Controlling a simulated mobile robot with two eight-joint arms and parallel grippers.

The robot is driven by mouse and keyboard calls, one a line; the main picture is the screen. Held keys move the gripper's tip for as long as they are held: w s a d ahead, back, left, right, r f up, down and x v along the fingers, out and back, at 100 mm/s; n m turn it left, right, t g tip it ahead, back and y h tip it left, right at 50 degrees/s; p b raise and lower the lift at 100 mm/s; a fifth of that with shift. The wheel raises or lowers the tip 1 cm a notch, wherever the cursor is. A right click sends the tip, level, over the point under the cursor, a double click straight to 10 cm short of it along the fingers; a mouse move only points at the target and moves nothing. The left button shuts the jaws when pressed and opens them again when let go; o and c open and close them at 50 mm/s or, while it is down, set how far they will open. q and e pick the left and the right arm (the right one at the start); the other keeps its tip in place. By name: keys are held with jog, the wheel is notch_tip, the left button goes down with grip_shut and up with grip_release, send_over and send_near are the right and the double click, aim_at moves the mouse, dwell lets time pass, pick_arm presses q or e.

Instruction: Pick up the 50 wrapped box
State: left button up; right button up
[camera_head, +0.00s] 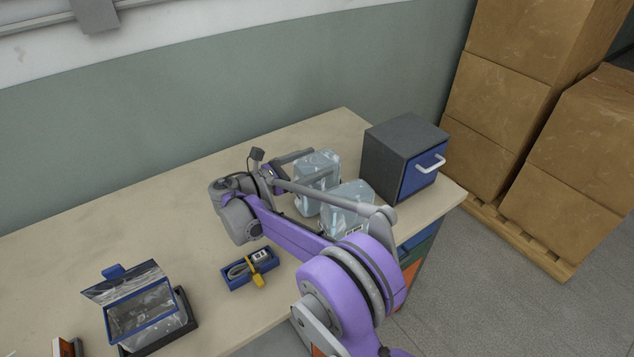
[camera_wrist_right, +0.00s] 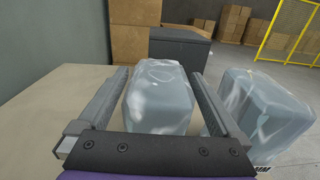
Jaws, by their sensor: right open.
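Two clear-wrapped pale blue boxes stand side by side on the table near the grey cabinet. The back wrapped box (camera_head: 319,160) also shows in the right wrist view (camera_wrist_right: 160,100), between the two jaws of my right gripper (camera_head: 320,166). The right gripper (camera_wrist_right: 160,76) is open, one finger on each side of this box, with narrow gaps. The front wrapped box (camera_head: 352,194) stands outside the jaws, at right in the wrist view (camera_wrist_right: 262,105), with a barcode label low on it. I cannot read the number 50 on either. My left gripper is not in view.
The grey cabinet (camera_head: 388,149) with a blue drawer stands just beyond the boxes. A blue tray (camera_head: 236,284) holding a cable and a yellow item, and a lidded container (camera_head: 140,310), lie nearer on the table. Stacked cartons (camera_head: 500,90) stand on a pallet at right.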

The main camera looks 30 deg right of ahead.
jog(key=shift+d, duration=0.75)
grip_shut()
